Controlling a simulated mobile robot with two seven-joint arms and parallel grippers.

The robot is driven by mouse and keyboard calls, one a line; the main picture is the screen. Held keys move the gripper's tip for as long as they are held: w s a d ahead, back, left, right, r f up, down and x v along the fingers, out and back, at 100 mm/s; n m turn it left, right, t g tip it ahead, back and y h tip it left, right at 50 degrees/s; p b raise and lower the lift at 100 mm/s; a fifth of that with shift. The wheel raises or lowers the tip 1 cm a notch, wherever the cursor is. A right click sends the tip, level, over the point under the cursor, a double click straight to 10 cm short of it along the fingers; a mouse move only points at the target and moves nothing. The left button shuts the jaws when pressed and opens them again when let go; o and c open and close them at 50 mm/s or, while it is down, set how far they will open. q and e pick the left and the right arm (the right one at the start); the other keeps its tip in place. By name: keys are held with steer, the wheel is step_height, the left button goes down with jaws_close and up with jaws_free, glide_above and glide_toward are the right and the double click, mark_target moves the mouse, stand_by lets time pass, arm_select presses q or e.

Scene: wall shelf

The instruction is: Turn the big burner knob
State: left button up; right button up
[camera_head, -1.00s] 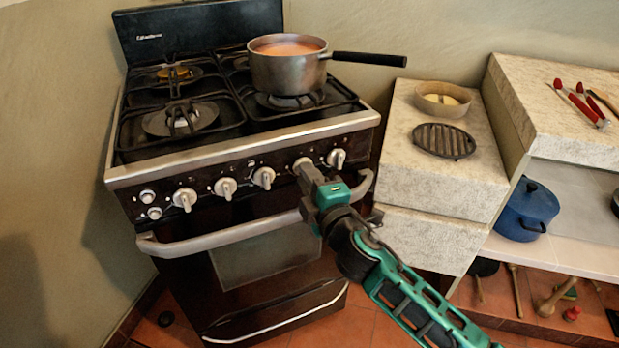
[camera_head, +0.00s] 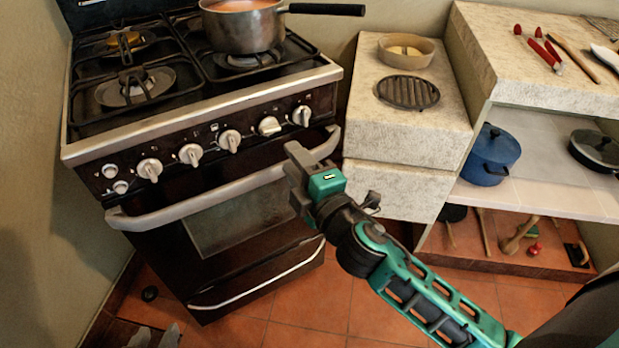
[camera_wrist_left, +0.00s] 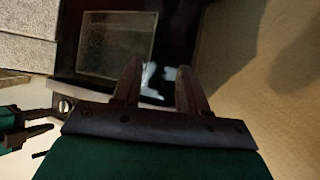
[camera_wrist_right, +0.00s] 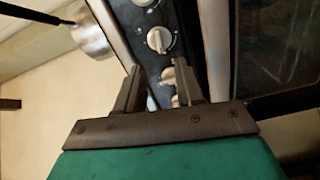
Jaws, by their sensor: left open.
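A row of several light grey knobs runs along the front panel of the black stove (camera_head: 205,150). The second knob from the right (camera_head: 268,126) has its grip at a different slant from its neighbours; the rightmost knob (camera_head: 301,116) is beside it. No label for the big burner is readable. My right gripper (camera_head: 298,160) is in front of the oven handle, below and apart from the knobs. In the right wrist view its fingers (camera_wrist_right: 160,88) are apart and empty, with a knob (camera_wrist_right: 158,40) beyond. My left gripper (camera_head: 152,337) is low at the left, open and empty (camera_wrist_left: 158,85).
The oven handle bar (camera_head: 225,183) sticks out below the knobs. A stone counter (camera_head: 405,130) with a round grate (camera_head: 408,92) adjoins on the right.

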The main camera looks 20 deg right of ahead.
arm_select(q)
steer(key=shift+d+f, duration=0.1)
steer(key=shift+f, duration=0.1)
arm_select(e)
steer(key=shift+s+d, duration=0.15)
steer(key=shift+s, duration=1.1)
steer(key=shift+s+d, duration=0.15)
steer(key=shift+s, duration=1.05)
arm_select(q)
jaws_close()
steer(key=shift+w, duration=0.1)
